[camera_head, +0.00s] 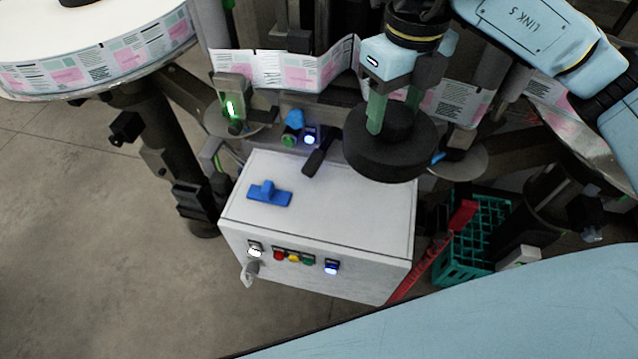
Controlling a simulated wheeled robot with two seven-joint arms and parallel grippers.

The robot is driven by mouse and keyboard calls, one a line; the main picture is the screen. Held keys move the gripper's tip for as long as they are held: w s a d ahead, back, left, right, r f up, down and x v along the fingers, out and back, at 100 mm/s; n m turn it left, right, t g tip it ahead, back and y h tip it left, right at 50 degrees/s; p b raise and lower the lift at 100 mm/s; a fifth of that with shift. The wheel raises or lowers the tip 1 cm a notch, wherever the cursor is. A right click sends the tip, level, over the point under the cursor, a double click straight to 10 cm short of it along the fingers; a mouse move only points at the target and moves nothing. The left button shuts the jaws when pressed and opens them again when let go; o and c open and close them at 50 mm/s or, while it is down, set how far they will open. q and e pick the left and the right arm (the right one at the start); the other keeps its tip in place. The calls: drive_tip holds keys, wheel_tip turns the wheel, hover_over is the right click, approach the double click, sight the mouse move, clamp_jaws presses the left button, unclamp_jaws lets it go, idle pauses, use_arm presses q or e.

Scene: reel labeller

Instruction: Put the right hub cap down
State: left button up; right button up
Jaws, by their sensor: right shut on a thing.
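The right hub cap (388,155) is a thick black disc with a raised round boss on top. My right gripper (393,112) comes down from the upper right and its greenish fingers are shut on the hub cap's boss. The hub cap is over the back right corner of a white control box (335,205). I cannot tell whether it touches the box or hangs above it. My left gripper is not in view.
A blue T-shaped piece (268,194) lies on the box top, whose front part is otherwise clear. Buttons line its front. A label reel (95,75) is at upper left. A green crate (470,240) and a red-handled tool (432,250) are right of the box.

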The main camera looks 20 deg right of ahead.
drive_tip(key=shift+w+r+m, duration=0.1)
drive_tip(key=shift+r+m, duration=0.15)
drive_tip(key=shift+m, duration=0.45)
drive_tip(key=shift+f+b, duration=1.05)
drive_tip(key=shift+f, duration=7.85)
drive_tip(key=o, duration=0.6)
drive_tip(key=shift+f, duration=0.2)
drive_tip(key=o, duration=0.5)
drive_tip(key=shift+c, duration=0.2)
drive_tip(key=shift+r, duration=0.2)
